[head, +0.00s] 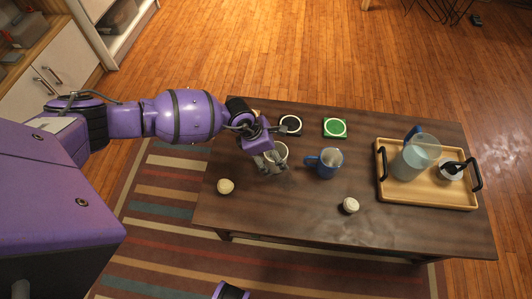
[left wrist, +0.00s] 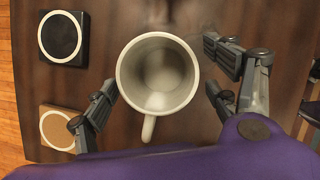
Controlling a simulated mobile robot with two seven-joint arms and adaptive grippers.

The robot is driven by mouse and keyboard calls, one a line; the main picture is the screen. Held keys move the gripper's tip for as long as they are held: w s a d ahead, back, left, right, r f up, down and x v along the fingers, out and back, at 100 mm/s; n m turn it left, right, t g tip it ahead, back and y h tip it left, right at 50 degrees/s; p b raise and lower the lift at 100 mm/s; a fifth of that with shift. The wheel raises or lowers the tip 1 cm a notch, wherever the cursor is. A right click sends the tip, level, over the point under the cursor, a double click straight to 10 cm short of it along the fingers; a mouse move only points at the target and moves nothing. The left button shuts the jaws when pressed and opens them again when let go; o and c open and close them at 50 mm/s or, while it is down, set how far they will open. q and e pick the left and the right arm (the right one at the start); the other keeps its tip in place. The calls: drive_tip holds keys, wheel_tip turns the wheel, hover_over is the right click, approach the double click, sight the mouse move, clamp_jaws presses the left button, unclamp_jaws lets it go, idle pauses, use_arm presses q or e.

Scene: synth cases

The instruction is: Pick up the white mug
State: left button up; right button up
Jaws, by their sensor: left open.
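The white mug (head: 281,151) stands upright on the dark wooden table (head: 300,222), left of the blue mug. In the left wrist view the mug (left wrist: 157,72) is seen from above, empty, with its handle pointing toward the bottom of the picture. My left gripper (head: 270,160) is at the mug and partly covers it in the head view. In the left wrist view its open fingers (left wrist: 162,88) are on either side of the mug, with gaps showing between them and its wall.
The blue mug (head: 326,163) is close on the right. Behind are a black-and-white coaster (head: 290,125) and a green coaster (head: 334,128). Small round pale things lie at the left (head: 225,186) and front (head: 350,205). A wooden tray (head: 422,202) holds a pitcher (head: 414,160).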

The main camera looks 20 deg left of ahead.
use_arm(q)
drive_tip(key=shift+r, duration=0.1)
drive_tip(key=c, duration=1.5)
